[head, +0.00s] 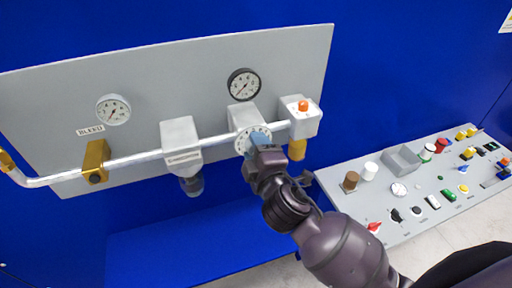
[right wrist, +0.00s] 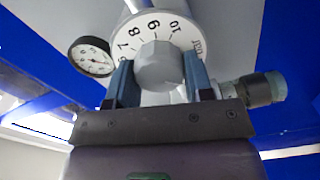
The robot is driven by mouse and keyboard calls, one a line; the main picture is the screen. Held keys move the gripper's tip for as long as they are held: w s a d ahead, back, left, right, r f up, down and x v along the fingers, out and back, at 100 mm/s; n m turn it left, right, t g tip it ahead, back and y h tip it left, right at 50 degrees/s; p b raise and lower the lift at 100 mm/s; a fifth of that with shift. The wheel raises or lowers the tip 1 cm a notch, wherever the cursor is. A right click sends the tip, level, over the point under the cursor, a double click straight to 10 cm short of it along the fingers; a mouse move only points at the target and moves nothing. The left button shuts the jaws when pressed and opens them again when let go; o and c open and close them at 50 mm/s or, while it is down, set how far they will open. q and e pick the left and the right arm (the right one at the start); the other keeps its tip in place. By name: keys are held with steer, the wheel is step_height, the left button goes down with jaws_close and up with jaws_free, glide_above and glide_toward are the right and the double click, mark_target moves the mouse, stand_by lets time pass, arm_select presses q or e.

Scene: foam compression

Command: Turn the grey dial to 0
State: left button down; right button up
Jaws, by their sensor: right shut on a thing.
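The grey dial (right wrist: 158,62) is a faceted knob in front of a round white scale (right wrist: 160,27). I cannot make out a pointer mark on the knob. In the head view the white scale (head: 244,139) shows on a grey block on the pipe, partly covered by my gripper. My right gripper (right wrist: 158,72) is shut on the grey dial, a blue finger on each side; it also shows in the head view (head: 259,140). My left gripper is out of view.
A silver pipe (head: 134,160) runs across a grey panel with two gauges (head: 244,84) (head: 113,109). A box with an orange button (head: 302,105) sits just right of the dial. A sloped console (head: 410,210) with several knobs and buttons stands at lower right.

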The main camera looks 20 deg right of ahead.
steer(key=o, duration=0.9)
steer(key=shift+s, duration=0.15)
arm_select(q)
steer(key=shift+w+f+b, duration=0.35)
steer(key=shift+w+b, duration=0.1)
steer(key=shift+b, duration=0.55)
arm_select(e)
steer(key=s, duration=1)
steer(key=shift+s+d, duration=0.2)
steer(key=shift+s, duration=0.1)
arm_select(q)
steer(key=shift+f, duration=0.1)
